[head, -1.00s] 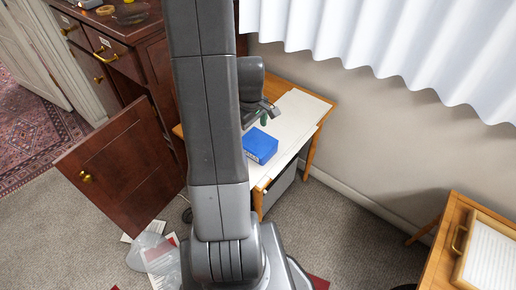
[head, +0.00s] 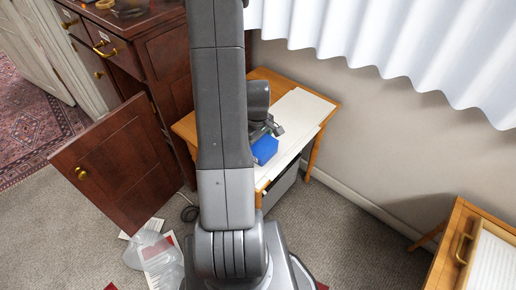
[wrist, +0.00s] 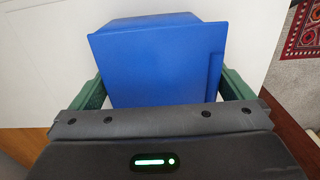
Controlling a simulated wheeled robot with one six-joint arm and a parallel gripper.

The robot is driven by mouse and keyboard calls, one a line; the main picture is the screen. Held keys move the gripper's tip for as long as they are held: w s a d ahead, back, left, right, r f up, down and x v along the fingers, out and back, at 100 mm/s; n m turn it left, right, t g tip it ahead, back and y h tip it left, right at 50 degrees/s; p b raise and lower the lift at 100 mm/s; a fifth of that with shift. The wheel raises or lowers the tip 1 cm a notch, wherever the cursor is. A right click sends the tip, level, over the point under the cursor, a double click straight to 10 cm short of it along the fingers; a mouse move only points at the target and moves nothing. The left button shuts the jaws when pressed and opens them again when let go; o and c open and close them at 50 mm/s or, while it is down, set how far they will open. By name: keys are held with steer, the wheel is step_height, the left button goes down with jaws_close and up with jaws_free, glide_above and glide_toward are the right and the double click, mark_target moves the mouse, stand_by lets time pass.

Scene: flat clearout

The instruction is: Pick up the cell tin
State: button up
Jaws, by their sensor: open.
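The cell tin is a blue box (head: 265,149) on a white sheet on the small wooden table, partly hidden by my arm in the head view. In the wrist view the blue tin (wrist: 160,58) fills the space between the two green fingers of my gripper (wrist: 165,92). The fingers stand apart, one on each side of the tin's near part. I cannot tell whether either finger touches it.
The small wooden table (head: 258,75) stands by the wall under a white curtain (head: 400,45). A dark wooden cabinet with an open door (head: 118,165) stands to the left. Papers (head: 157,254) lie on the carpet. Another wooden table (head: 452,240) is at the right.

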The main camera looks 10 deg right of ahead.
steer(key=c, duration=1)
steer(key=shift+r, duration=0.1)
steer(key=shift+c, duration=0.2)
step_height(320, 180, up, 10)
steer(key=shift+f+p, duration=0.1)
steer(key=shift+p, duration=0.8)
steer(key=w+a+r+m+p, duration=0.1)
steer(key=w+a+m+p, duration=0.1)
steer(key=w+a+m, duration=0.5)
steer(key=w+a, duration=0.5)
steer(key=shift+a+r+m, duration=0.2)
steer(key=shift+m, duration=0.1)
steer(key=p, duration=0.3)
steer(key=shift+s+r, duration=0.2)
steer(key=shift+r, duration=0.05)
